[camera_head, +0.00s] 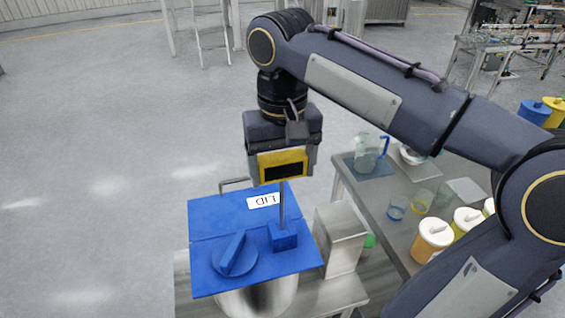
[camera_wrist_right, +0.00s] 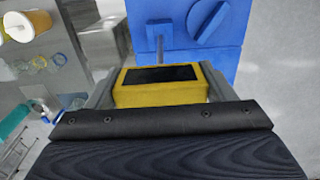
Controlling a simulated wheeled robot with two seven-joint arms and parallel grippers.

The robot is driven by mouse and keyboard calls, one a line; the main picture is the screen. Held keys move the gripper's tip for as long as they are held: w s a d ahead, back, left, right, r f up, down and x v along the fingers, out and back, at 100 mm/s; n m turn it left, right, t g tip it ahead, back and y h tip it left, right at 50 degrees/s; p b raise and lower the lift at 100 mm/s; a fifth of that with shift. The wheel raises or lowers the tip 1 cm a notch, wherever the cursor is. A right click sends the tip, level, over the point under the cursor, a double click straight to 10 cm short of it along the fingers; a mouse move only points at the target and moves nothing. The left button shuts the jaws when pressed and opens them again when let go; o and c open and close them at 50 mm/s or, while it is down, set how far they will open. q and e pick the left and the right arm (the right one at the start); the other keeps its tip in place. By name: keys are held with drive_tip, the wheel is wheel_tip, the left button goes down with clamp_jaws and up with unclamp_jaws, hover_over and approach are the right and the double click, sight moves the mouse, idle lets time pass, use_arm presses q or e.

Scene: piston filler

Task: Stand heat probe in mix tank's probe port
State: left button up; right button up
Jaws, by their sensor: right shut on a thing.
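The heat probe (camera_head: 283,165) has a yellow body with a black panel and a thin metal rod below. My right gripper (camera_head: 282,160) is shut on the yellow body, above the mix tank (camera_head: 258,299). The probe also shows between the fingers in the right wrist view (camera_wrist_right: 160,94). The rod hangs upright, and its lower end meets the blue probe port block (camera_head: 283,237) on the tank's lid. The tip is hidden; I cannot tell how deep it sits. A gap with bare rod separates the yellow body from the port. My left gripper is out of view.
The blue lid (camera_head: 225,215) carries a "LID" label and a round knob (camera_head: 234,255) left of the port. A steel box (camera_head: 341,238) stands close to the right. A side table holds a pitcher (camera_head: 367,152), cups and white-lidded yellow jars (camera_head: 432,238). Open floor lies left.

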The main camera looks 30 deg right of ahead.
sight(283, 193)
drive_tip(key=shift+f+b, duration=1.45)
drive_tip(key=shift+f, duration=0.95)
drive_tip(key=shift+f+b, duration=3.2)
drive_tip(key=shift+f, duration=1.4)
drive_tip(key=o, duration=1.1)
drive_tip(key=shift+r+p, duration=0.5)
drive_tip(key=shift+r, duration=3.45)
